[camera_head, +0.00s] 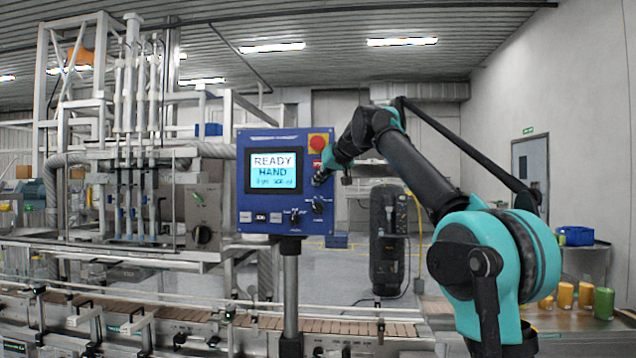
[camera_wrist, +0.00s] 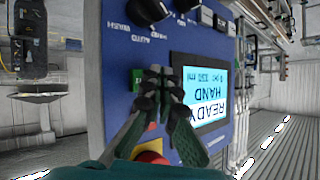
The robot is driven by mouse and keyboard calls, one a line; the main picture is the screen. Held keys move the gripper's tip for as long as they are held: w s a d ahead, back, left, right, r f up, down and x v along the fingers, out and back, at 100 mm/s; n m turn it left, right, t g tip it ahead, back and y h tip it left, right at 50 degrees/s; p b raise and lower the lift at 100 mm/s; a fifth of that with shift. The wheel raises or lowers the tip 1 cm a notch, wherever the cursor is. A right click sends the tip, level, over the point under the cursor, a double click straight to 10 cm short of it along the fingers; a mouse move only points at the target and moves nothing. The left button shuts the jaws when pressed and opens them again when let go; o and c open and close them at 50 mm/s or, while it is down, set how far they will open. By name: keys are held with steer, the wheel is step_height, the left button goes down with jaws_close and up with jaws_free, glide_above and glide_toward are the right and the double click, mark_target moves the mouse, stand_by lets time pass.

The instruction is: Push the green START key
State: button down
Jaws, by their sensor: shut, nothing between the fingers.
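The blue control panel (camera_head: 268,140) stands on a post, its lit screen (camera_head: 273,171) reading READY HAND. In the wrist view the panel (camera_wrist: 97,60) appears upside down. The green START key (camera_wrist: 137,79) shows there as a green patch at the left of my fingertips, partly covered by them. My gripper (camera_wrist: 158,76) is shut and empty, its tips at the panel face beside the screen. I cannot tell whether they touch the key. In the head view my gripper (camera_head: 321,179) is at the panel's right edge and hides the key.
A red stop button (camera_head: 318,142) on yellow sits above my gripper. Dark rotary knobs (camera_head: 318,205) and a row of pale keys (camera_head: 260,217) lie lower on the panel. A conveyor (camera_head: 350,328) runs in front. Cups (camera_head: 604,303) stand at right.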

steer(key=shift+w, duration=0.15)
steer(key=shift+w, duration=0.25)
